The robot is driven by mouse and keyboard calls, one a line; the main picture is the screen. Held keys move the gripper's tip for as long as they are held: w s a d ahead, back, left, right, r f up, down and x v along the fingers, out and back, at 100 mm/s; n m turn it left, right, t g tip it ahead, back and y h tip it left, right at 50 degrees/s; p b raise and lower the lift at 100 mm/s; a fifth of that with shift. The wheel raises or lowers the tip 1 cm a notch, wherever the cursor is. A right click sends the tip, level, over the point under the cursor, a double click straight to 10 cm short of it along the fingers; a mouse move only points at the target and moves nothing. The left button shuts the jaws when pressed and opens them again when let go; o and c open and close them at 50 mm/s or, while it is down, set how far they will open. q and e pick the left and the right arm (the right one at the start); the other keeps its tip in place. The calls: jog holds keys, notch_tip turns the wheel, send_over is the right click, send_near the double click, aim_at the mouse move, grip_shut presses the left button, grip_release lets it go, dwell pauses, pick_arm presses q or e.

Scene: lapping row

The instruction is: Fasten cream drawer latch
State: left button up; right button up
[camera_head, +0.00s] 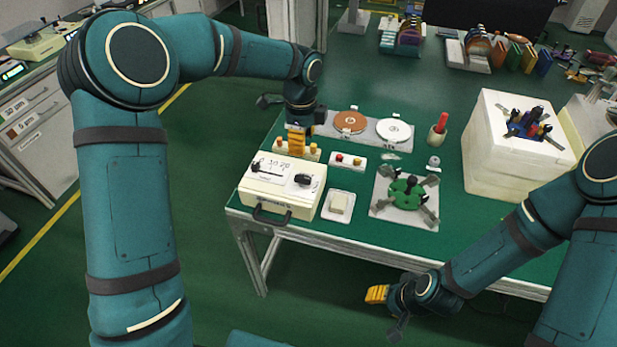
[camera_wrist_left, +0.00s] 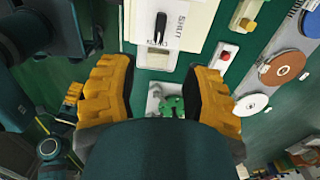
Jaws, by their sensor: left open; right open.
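The cream drawer box (camera_head: 254,196) stands at the table's front left corner. It has a dark handle (camera_head: 271,216) low on its front, and a black lever (camera_head: 263,168) and a black knob (camera_head: 303,180) on top. The left wrist view shows part of the cream box (camera_wrist_left: 195,18) with lettering and a black lever (camera_wrist_left: 160,27). I cannot tell which part is the latch. My left gripper (camera_head: 297,141) is open and empty, behind the box; its fingers also show apart in the left wrist view (camera_wrist_left: 160,95). My right gripper (camera_head: 376,294) is open, in front of the table edge.
A button box (camera_head: 346,162), a pale block on a small tray (camera_head: 338,203) and a green fixture on a plate (camera_head: 405,195) stand right of the cream box. A plate with two discs (camera_head: 373,129) lies behind. A white bin (camera_head: 512,150) is further right.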

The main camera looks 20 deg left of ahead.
aim_at(303, 177)
pick_arm(q)
notch_tip(303, 177, down, 14)
jog(key=b, duration=0.2)
jog(key=shift+r+b, duration=0.15)
jog(key=shift+b, duration=0.2)
grip_shut()
